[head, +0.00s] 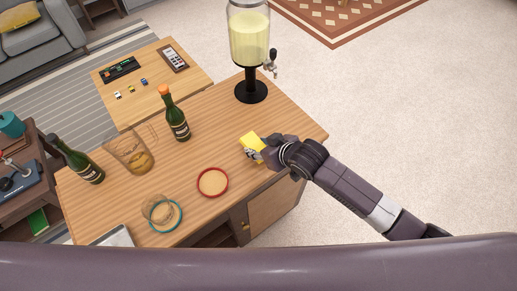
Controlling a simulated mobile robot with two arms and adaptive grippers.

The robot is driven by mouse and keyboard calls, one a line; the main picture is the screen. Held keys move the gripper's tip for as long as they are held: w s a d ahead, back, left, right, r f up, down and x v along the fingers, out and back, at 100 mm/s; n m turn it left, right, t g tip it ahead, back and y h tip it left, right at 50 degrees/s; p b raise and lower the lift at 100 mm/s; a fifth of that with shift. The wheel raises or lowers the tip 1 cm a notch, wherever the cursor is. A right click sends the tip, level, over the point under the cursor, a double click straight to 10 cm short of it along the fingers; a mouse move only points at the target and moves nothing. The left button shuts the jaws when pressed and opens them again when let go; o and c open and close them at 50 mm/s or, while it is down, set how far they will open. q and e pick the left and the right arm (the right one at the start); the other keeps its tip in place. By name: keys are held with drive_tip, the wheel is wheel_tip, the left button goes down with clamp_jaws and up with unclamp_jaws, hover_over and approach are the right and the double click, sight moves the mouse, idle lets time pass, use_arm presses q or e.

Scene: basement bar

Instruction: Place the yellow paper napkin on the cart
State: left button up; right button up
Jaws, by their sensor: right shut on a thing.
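The yellow paper napkin (251,142) is at the right part of the wooden cart top (225,145) in the head view. My right gripper (264,150) is shut on it, reaching in from the right over the cart's edge. The gripper's fingers hide part of the napkin. I cannot tell whether the napkin touches the cart top. My left gripper is not in view.
A red-rimmed coaster (212,181) lies left of the gripper. Green bottles (178,124), a glass pitcher (133,155) and a glass by a teal ring (166,217) stand further left. A drink dispenser (250,40) stands at the back. Bare wood lies between.

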drive_tip(key=shift+f, duration=1.25)
drive_tip(key=shift+f, duration=0.1)
drive_tip(key=o, duration=0.7)
drive_tip(key=shift+r, duration=0.2)
drive_tip(key=shift+s+d+r, duration=0.15)
drive_tip(key=shift+s, duration=0.05)
drive_tip(key=v, duration=1.1)
drive_tip(key=shift+s+d+b, duration=0.1)
drive_tip(key=shift+s+b, duration=0.1)
drive_tip(key=shift+b, duration=0.2)
